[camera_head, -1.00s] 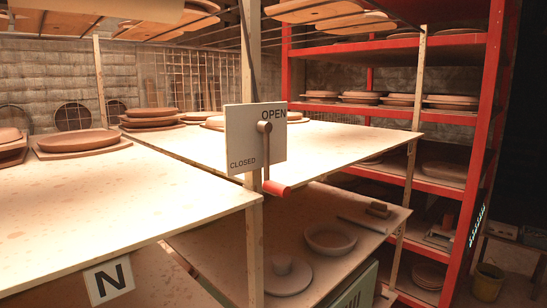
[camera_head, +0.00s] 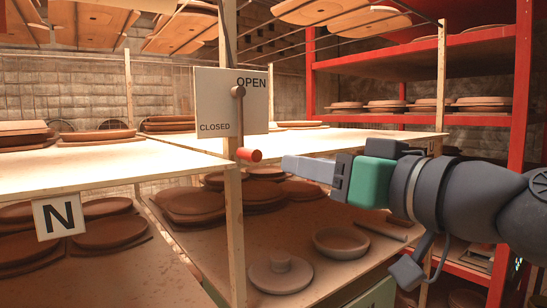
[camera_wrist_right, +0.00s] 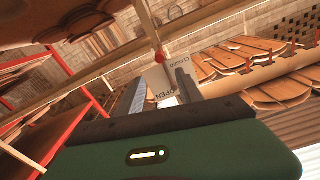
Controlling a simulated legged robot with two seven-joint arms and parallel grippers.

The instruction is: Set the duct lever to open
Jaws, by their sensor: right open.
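The duct lever hangs straight down from its pivot on a white sign plate (camera_head: 218,108), marked OPEN at upper right and CLOSED at lower left. In the wrist view the open, empty jaws (camera_wrist_right: 160,82) point towards the plate, and the red handle (camera_wrist_right: 159,57) shows just beyond the fingertips. My left gripper is not in view.
A wooden post (camera_head: 232,190) stands behind the plate. Pale shelf boards (camera_head: 90,168) with clay slabs and dishes extend left and behind. A lower shelf holds a bowl (camera_head: 341,242) and a lidded piece (camera_head: 281,273). A red rack (camera_head: 522,100) stands at right, behind my arm.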

